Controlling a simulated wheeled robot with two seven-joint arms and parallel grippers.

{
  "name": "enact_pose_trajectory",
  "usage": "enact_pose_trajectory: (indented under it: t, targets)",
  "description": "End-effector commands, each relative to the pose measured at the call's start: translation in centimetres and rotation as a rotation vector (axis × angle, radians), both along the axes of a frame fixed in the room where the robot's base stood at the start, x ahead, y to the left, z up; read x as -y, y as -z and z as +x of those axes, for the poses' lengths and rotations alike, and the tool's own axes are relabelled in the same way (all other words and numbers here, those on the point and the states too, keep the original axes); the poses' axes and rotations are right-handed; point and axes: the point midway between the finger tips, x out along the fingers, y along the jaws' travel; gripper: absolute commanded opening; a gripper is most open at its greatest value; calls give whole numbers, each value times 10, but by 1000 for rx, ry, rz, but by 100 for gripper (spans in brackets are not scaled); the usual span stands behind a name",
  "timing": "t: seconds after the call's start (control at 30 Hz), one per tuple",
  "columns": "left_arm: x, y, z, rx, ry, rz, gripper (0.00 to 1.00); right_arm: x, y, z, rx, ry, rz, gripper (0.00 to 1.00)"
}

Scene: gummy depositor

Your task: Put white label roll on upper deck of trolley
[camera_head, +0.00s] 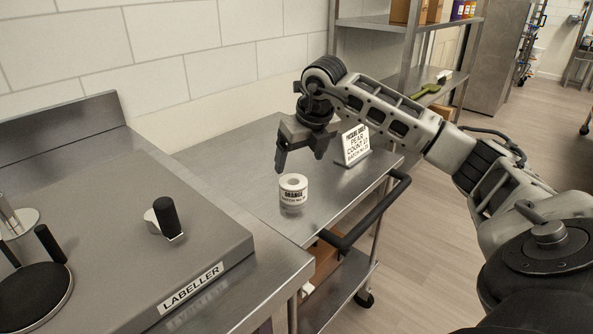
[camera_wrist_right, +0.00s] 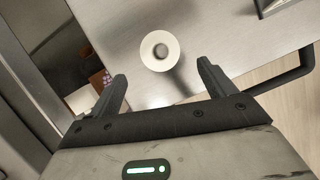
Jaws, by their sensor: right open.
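The white label roll (camera_head: 293,192), printed "ORANGE", stands upright on the steel upper deck (camera_head: 237,160) of the trolley, near its front edge. In the right wrist view the roll (camera_wrist_right: 160,50) is seen from above, beyond the fingertips and between their lines. My right gripper (camera_head: 299,163) is open and empty, above and behind the roll, apart from it. Its two fingers also show in the wrist view (camera_wrist_right: 162,84). My left gripper is not in view.
A sign card (camera_head: 355,144) reading "PEAR" stands on the deck right of the roll. The trolley's black handle (camera_head: 368,218) runs along its right end. The labeller bench (camera_head: 190,230) is close on the left. Shelving (camera_head: 410,25) stands behind.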

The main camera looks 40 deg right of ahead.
Motion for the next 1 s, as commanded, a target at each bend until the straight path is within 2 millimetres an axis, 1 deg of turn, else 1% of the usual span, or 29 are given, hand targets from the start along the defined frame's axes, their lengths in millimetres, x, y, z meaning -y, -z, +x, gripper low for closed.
enact_pose_trajectory:
  t: [0.03, 0.2, 0.33, 0.87, 0.97, 1.0]
  targets:
    - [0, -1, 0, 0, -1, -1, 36, 0, -10, -3, 4, 0, -1, 83]
    - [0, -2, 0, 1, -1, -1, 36, -2, -26, -9, 1, 1, 0, 83]
    - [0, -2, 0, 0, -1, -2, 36, -2, -30, -11, -1, 1, 1, 83]
    - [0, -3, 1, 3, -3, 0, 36, -2, -31, -11, -1, 1, 1, 83]
    - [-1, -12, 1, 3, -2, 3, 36, -2, -40, -11, 0, 1, 1, 83]
    - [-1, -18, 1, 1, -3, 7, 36, -2, -48, -11, 0, 1, 1, 83]
